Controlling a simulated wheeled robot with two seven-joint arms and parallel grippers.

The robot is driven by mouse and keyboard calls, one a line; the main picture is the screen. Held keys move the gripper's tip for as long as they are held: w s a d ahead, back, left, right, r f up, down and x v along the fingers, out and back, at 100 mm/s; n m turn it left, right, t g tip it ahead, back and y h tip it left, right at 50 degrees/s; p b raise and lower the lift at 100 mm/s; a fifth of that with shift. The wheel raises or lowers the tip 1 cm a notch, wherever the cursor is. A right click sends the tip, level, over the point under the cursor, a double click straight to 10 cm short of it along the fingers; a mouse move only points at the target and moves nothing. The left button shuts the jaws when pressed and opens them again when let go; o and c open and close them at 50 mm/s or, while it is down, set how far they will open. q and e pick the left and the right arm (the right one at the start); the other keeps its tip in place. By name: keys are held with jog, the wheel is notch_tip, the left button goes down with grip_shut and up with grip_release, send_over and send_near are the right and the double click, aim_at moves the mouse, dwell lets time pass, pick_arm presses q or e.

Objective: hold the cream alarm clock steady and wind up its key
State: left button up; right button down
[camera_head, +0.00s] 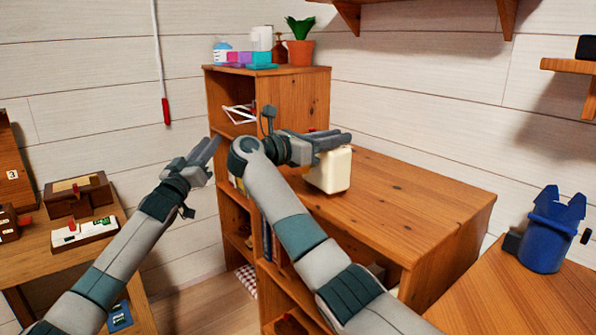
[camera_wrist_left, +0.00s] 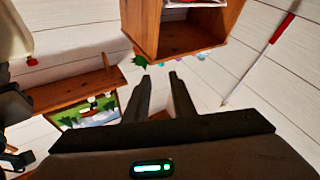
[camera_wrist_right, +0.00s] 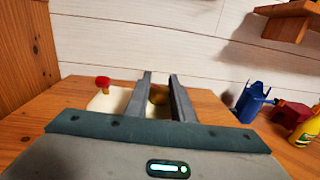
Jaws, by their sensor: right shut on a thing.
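The cream alarm clock (camera_head: 331,172) stands upright on the wooden desk top, partly behind my right gripper (camera_head: 342,142). In the right wrist view the cream clock body (camera_wrist_right: 103,103) shows left of the fingers, with a red knob (camera_wrist_right: 103,81) on top. A brass-coloured part, seemingly the key (camera_wrist_right: 158,96), sits between the fingers of my right gripper (camera_wrist_right: 161,80), which are closed on it. My left gripper (camera_head: 207,157) is open and empty, in the air left of the shelf and apart from the clock. Its parted fingers show in the left wrist view (camera_wrist_left: 160,80).
A wooden shelf unit (camera_head: 300,95) with a potted plant (camera_head: 300,50) and bottles stands behind. A blue container (camera_head: 546,235) is on the right table. Boxes lie on the left table (camera_head: 60,260). The desk top (camera_head: 400,205) right of the clock is clear.

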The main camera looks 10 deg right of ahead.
pick_arm(q)
jog(key=s+d+f+m+g+h, duration=0.4)
jog(key=s+d+m+g+h, duration=0.1)
jog(key=s+m+g, duration=0.1)
jog(key=s+d+f+m+g+h, duration=0.4)
jog(key=s+m, duration=0.4)
jog(key=s, duration=0.3)
jog(key=d+g+h, duration=0.1)
jog(key=d+g, duration=0.1)
jog(key=shift+d+g+h, duration=0.25)
jog(key=shift+g+h, duration=0.05)
jog(key=shift+g, duration=0.1)
jog(key=shift+d, duration=0.1)
jog(key=x, duration=1.1)
jog(key=shift+d+r, duration=0.2)
jog(key=shift+d, duration=0.15)
jog(key=shift+w, duration=0.1)
grip_shut()
